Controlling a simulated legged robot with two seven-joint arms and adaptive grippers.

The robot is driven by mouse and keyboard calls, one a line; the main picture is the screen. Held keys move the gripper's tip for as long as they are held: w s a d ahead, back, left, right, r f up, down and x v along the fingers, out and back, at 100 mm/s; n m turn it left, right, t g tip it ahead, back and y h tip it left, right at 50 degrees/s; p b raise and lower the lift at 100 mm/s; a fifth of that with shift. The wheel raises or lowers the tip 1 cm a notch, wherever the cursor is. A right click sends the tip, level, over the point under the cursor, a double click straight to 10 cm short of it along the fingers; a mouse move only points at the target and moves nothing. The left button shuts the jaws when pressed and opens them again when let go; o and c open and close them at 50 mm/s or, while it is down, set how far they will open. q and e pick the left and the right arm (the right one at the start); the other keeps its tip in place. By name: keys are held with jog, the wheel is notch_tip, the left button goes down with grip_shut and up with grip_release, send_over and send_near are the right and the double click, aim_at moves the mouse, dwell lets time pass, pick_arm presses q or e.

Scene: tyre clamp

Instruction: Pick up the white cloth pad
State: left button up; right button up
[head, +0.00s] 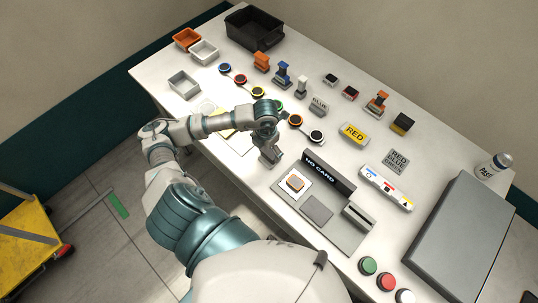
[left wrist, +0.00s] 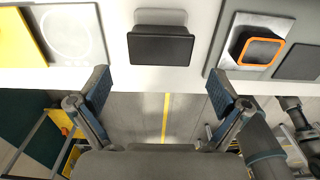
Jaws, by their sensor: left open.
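My left gripper (head: 269,148) hangs near the front edge of the white table, left of the NO CARD panel. In the left wrist view its two fingers (left wrist: 160,91) stand wide apart with nothing between them. A dark grey block (left wrist: 160,46) lies on the table just beyond the fingertips, apart from them. I cannot surely pick out a white cloth pad. A pale square (left wrist: 60,32) with a faint ring lies at the left of the wrist view, beside a yellow piece (left wrist: 20,40). My right gripper is not in view.
Several stamps and coloured round pads stand behind. A black bin (head: 254,28) is at the back left, a grey case (head: 462,240) at right.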

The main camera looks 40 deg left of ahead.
aim_at(267, 154)
pick_arm(q)
jog(key=f, duration=0.3)
jog(key=f+p, duration=0.1)
jog(key=f, duration=0.2)
jog(key=shift+w+f, duration=0.2)
jog(key=shift+f, duration=0.2)
jog(key=shift+c, duration=0.3)
jog(key=c, duration=1.2)
